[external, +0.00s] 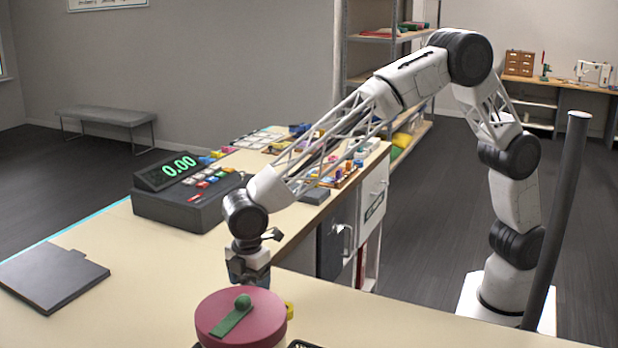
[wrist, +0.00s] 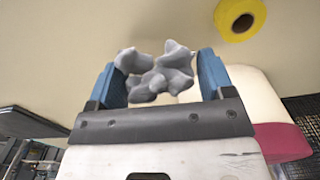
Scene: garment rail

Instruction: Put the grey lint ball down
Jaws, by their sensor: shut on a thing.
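The grey lint ball (wrist: 158,76) is a lumpy, lobed grey piece between the two blue fingers in the wrist view. My gripper (external: 249,276) is shut on it, with a finger at each side of the ball. In the external view my gripper points down over the beige counter (external: 150,270), just behind a round pink box (external: 213,318). I cannot make out the ball in that view. Whether the ball touches the counter cannot be told.
A yellow ring-shaped roll (wrist: 238,15) lies near the fingers and partly shows behind the pink box. A dark flat panel (external: 52,277) lies at the left, and a cash register (external: 180,208) stands farther back. The counter between them is bare.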

